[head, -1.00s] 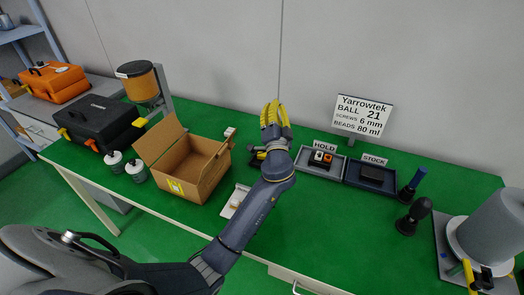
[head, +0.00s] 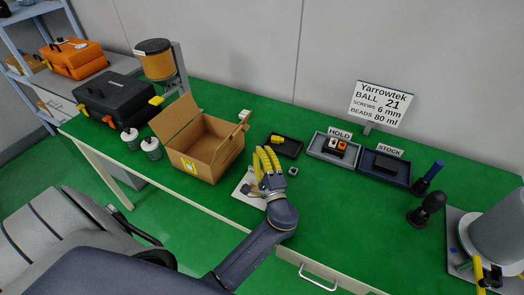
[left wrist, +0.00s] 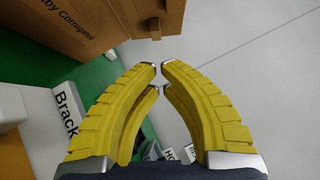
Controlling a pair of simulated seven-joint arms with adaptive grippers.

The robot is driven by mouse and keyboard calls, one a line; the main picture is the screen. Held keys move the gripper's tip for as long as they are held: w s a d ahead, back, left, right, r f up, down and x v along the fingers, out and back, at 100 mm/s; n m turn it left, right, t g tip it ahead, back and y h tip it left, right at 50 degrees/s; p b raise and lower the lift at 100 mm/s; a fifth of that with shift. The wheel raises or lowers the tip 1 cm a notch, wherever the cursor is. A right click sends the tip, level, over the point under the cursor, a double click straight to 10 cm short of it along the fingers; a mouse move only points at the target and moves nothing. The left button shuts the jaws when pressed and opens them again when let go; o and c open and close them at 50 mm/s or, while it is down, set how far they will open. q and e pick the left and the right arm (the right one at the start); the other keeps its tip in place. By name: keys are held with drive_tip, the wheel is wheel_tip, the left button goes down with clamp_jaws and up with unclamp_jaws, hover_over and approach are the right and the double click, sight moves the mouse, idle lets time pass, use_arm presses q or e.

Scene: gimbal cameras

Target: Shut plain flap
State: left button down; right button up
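The open cardboard box (head: 213,165) stands on the green bench. Its left flap (head: 176,117) stands up and looks bare; another flap (head: 231,144) stands at its right side. A yellow label is on the front wall. I cannot tell for sure which flap is the plain one. My left gripper (head: 263,158) is just right of the box, apart from it, fingers pointing up. In the left wrist view its yellow fingertips (left wrist: 157,74) come together with nothing between them, and cardboard with printed text (left wrist: 105,22) is at upper left.
A black tray with a yellow item (head: 284,145) lies behind my left gripper. HOLD (head: 317,146) and STOCK (head: 366,172) trays stand right of it. White bottles (head: 151,148) stand left of the box. A grey cylinder (head: 500,235) is at far right.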

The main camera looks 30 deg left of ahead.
use_arm(q)
drive_tip(key=x, duration=0.7)
drive_tip(key=shift+w+a, duration=0.25)
drive_tip(key=shift+a+r+n+g+h, duration=0.3)
drive_tip(key=shift+r+n+g, duration=0.3)
drive_tip(key=shift+n, duration=0.2)
